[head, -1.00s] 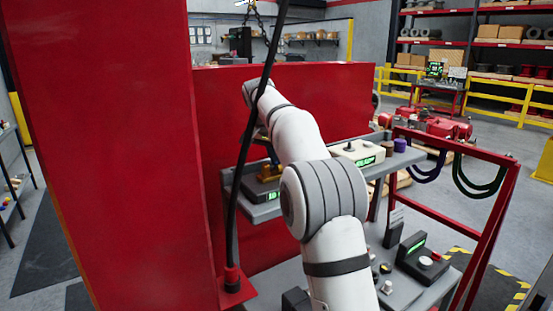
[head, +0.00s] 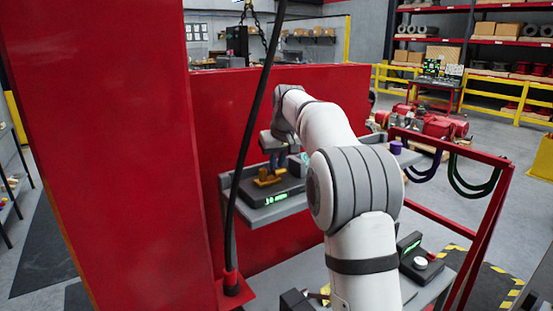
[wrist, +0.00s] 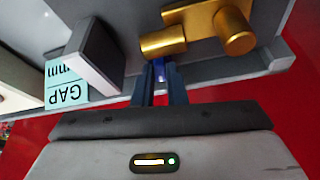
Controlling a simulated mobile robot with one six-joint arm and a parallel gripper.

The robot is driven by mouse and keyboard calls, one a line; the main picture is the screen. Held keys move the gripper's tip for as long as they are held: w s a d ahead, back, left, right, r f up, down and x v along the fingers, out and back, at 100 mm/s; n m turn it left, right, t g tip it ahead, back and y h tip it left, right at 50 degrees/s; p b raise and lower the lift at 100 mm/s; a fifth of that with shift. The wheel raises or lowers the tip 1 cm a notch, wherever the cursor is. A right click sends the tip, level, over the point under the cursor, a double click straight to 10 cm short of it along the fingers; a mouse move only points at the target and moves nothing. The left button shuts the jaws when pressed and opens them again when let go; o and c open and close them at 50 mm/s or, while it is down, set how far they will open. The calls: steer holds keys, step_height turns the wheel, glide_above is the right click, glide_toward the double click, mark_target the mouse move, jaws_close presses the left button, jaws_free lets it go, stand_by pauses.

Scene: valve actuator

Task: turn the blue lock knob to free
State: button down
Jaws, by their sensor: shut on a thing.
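The blue lock knob (wrist: 159,71) shows as a small blue patch between my fingertips in the wrist view, mostly hidden by them. It sits at the brass valve fitting (wrist: 163,42), which has a second thick brass cylinder (wrist: 238,34) beside it. My gripper (wrist: 158,76) is shut on the knob. In the head view my gripper (head: 278,160) reaches down to the brass fitting (head: 267,179), which stands on a dark base with a green display (head: 277,199). The knob cannot be made out there.
A card marked GAP mm (wrist: 66,80) and a grey block (wrist: 94,52) stand close beside my gripper in the wrist view. A red wall (head: 230,120) rises behind the shelf. A black cable (head: 246,135) hangs left of the fitting. A red frame (head: 487,215) stands right.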

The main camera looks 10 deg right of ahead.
steer(key=shift+d+r+n+y+p, duration=0.15)
steer(key=shift+n+y+p, duration=0.25)
steer(key=shift+n, duration=0.7)
steer(key=shift+w, duration=0.1)
steer(key=c, duration=1.5)
jaws_free()
steer(key=shift+o, duration=0.2)
steer(key=b+v, duration=0.1)
steer(key=v, duration=0.6)
steer(key=shift+r, duration=0.3)
